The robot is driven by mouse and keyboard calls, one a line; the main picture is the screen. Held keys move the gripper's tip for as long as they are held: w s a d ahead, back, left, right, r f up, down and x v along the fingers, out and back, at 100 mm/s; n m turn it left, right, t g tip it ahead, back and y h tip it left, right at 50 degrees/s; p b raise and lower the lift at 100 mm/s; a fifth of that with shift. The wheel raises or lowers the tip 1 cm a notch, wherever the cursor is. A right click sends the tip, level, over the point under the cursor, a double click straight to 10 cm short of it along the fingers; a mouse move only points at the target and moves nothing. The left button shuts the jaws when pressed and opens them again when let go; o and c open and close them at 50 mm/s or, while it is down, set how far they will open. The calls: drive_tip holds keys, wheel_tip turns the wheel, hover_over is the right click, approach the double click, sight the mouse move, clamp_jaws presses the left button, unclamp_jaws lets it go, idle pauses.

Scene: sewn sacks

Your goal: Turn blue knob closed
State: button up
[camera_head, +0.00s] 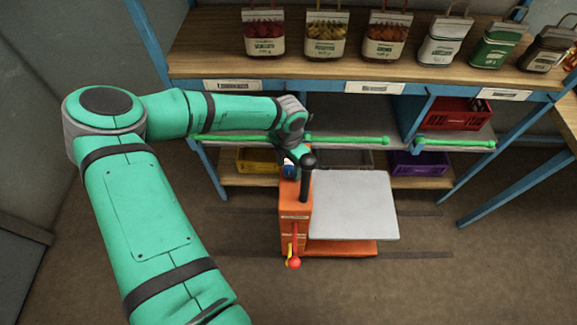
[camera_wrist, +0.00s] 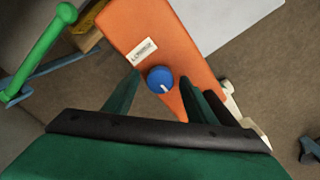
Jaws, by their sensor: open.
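The blue knob (camera_wrist: 160,79) is round with a short white pointer mark. It sits on the orange face (camera_wrist: 165,35) of a machine, beside a small white label (camera_wrist: 143,50). In the wrist view its mark points down and slightly right. My gripper (camera_wrist: 158,86) is open, with one green finger on each side of the knob in the picture; I cannot tell whether they touch it. In the head view the orange machine (camera_head: 294,215) stands on the floor, and a bit of the blue knob (camera_head: 289,169) shows below my wrist.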

sight(289, 169)
wheel_tip(289, 169, up, 11)
idle(0.5)
drive_tip(key=shift+f, duration=0.15)
